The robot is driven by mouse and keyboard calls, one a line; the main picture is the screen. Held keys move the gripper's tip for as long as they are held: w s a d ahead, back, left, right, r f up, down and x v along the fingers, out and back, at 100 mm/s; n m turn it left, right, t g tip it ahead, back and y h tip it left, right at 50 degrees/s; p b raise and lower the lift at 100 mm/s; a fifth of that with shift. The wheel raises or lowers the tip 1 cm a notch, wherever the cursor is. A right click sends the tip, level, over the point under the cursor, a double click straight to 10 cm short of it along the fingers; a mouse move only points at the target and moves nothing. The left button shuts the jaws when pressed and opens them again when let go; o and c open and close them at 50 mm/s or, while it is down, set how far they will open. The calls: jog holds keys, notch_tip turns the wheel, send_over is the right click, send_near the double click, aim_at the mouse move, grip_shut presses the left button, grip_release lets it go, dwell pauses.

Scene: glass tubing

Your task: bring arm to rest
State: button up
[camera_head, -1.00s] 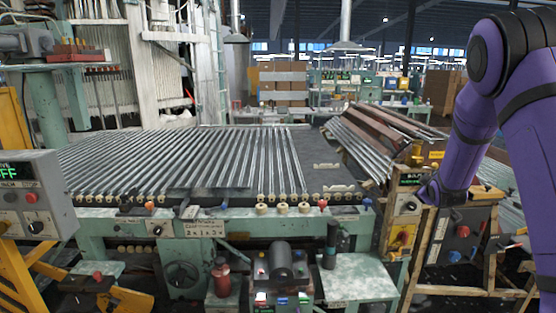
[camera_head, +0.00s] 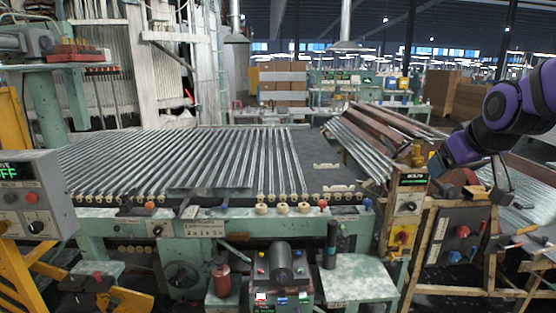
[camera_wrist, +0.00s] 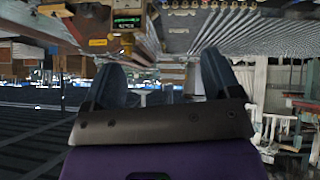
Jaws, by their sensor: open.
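My purple arm comes in from the right edge in the head view, bent low over the wooden bench beside the tube table. My gripper (camera_head: 437,165) is at its left end, close to the small control box with the green display (camera_head: 411,180). In the wrist view the two dark fingers of my gripper (camera_wrist: 160,75) stand wide apart with nothing between them. I cannot tell from the head view whether the gripper touches anything.
Rows of glass tubes (camera_head: 190,160) lie on the green-framed table (camera_head: 105,232). More tubes and brown beams (camera_head: 372,135) slope beside it. The bench (camera_head: 440,275) with red and blue knobs stands below my arm. A grey control box (camera_head: 35,195) is at the left.

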jog(key=s+a+g, duration=0.1)
jog(key=s+a, duration=0.1)
jog(key=s, duration=0.8)
jog(key=s+a+m+g, duration=0.1)
jog(key=s+a+g, duration=0.1)
jog(key=s, duration=0.9)
jog(key=shift+s+a+r+m+y, duration=0.2)
jog(key=shift+s+a+m+y, duration=0.15)
jog(key=shift+a, duration=0.35)
